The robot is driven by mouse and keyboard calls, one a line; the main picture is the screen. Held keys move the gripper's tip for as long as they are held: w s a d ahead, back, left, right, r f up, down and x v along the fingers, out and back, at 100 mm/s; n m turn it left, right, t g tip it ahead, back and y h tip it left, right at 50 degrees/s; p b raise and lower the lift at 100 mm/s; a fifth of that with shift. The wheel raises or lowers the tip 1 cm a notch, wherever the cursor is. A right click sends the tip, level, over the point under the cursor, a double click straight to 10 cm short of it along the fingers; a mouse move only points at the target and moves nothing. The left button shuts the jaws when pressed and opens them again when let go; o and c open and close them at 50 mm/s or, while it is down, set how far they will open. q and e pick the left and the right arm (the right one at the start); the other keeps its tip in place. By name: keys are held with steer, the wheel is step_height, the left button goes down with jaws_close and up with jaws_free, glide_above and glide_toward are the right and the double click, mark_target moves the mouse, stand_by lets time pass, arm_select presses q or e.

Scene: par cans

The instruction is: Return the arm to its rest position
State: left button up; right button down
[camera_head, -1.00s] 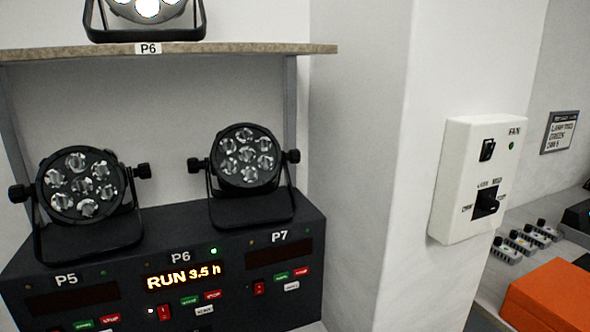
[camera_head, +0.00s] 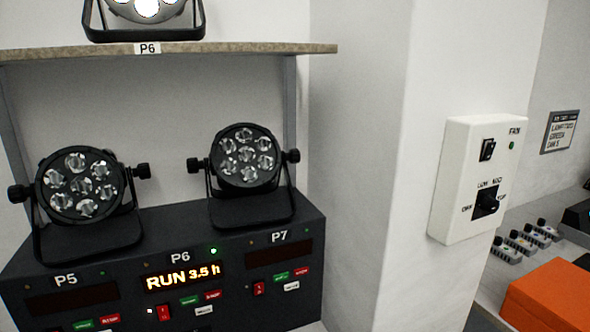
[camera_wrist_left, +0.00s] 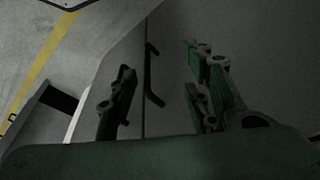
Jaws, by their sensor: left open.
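Neither arm shows in the head view. In the left wrist view my left gripper (camera_wrist_left: 165,95) is open, its two dark green fingers apart with nothing between them. Beyond the fingers are grey surfaces and the floor, dimly lit. My right gripper is in neither view. In the head view a black par can (camera_head: 82,190) stands at the P5 place and another (camera_head: 245,165) at the P7 place, both unlit. A lit par can (camera_head: 148,12) stands on the shelf labelled P6, cut off by the top edge.
The dark control unit (camera_head: 225,285) shows "RUN 3.5 h" under P6 with a green light. A white fan switch box (camera_head: 478,180) is on the wall pillar. An orange box (camera_head: 552,297) and several small connectors lie at right. A yellow floor line (camera_wrist_left: 45,60) shows in the wrist view.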

arm_select(q)
steer(key=s+a+f+g, duration=0.1)
steer(key=s+f, duration=0.8)
steer(key=f, duration=0.5)
steer(key=s+a+f, duration=0.2)
steer(key=s+f, duration=0.8)
steer(key=f, duration=0.4)
steer(key=shift+f+g, duration=0.25)
steer(key=shift+g, duration=0.15)
